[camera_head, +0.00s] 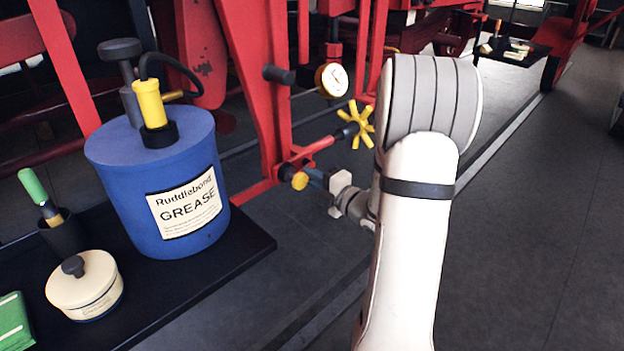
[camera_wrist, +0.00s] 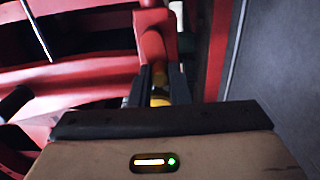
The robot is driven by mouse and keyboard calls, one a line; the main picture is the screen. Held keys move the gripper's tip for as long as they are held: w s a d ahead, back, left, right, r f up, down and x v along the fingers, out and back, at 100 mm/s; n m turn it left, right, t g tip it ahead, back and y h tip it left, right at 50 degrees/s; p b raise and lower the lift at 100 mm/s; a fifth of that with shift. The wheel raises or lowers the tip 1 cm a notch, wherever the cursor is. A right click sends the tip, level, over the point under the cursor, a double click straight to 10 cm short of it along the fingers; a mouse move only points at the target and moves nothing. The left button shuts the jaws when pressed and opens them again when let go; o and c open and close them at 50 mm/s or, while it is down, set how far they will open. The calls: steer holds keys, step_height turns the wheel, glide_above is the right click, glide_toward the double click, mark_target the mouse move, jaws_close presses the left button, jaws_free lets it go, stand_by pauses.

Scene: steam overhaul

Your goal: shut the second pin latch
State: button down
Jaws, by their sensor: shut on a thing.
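A small yellow knob (camera_head: 300,181), apparently the pin latch's handle, sits low on the red frame, just below a red lever-like bar (camera_head: 318,147). My gripper (camera_head: 313,178) reaches it from the right, with its fingertips at the knob. In the wrist view the yellow knob (camera_wrist: 160,97) lies between the two dark fingers of my gripper (camera_wrist: 160,82), which are shut on it. A red bracket (camera_wrist: 154,40) stands just beyond the fingertips. The pin itself is hidden, so I cannot tell how far in it sits. No other pin latch is clearly identifiable.
A yellow star handwheel (camera_head: 355,124) and a round gauge (camera_head: 332,80) are just above my gripper. A blue grease can (camera_head: 160,195) and a cream pot (camera_head: 85,285) stand on a black shelf (camera_head: 235,262) at left. Open floor (camera_head: 540,220) lies to the right.

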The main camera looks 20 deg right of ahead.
steer(key=shift+r+b, duration=0.3)
steer(key=shift+r, duration=0.3)
steer(key=c, duration=1.5)
jaws_free()
steer(key=shift+r, duration=0.1)
steer(key=b+v, duration=0.2)
steer(key=v, duration=0.5)
steer(key=shift+b, duration=0.4)
